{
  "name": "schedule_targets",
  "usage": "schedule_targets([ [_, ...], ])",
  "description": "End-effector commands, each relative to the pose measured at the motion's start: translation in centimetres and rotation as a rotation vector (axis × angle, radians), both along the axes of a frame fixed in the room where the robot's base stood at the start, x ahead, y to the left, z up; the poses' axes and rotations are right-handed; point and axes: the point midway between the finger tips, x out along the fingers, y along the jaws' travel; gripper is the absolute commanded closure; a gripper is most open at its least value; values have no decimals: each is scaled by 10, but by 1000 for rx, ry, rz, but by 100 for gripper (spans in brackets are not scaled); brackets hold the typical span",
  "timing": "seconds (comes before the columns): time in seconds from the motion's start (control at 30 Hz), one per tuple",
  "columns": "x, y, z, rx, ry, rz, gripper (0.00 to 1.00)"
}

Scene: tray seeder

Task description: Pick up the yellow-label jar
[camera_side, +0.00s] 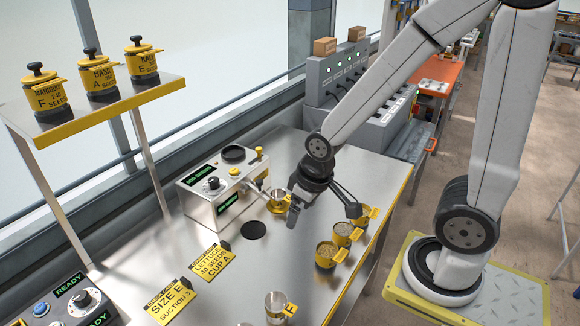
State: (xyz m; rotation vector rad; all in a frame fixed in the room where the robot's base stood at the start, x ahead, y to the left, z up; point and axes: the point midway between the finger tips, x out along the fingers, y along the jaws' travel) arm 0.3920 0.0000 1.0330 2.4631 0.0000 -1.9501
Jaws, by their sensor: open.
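Three jars with yellow labels and black knobbed lids stand in a row on the raised shelf (100,112) at the upper left. The left jar (48,98) is marked F, the middle jar (101,82) A, and the right jar (142,64) E. All are upright. My gripper (294,212) is low over the steel table in the middle, far right of the shelf and below its height. It is open and no jar is in it. It is beside a small yellow-rimmed cup (278,202) at the metal machine; whether they touch I cannot tell.
The machine (222,195) stands behind the gripper. Several small seed cups (326,256) line the table's right edge. A clear cup marked F (276,306) stands in front. Yellow cards (172,300) stand left of it, and a control box (68,304) is at the lower left.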

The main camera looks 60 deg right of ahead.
Motion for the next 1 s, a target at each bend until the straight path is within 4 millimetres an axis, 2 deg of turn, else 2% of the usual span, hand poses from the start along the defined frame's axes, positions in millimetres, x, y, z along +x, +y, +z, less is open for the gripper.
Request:
schedule_targets([
  [0.27, 0, 0, 0, 0, 0, -1, 0],
  [0.47, 1, -12, -7, -2, 18, -31, 0],
  [0.57, 0, -26, -16, -3, 41, -70, 0],
  [0.77, -7, -68, -43, 2, 108, -180, 0],
  [1.0, -28, -116, -78, 26, 189, -314, 0],
])
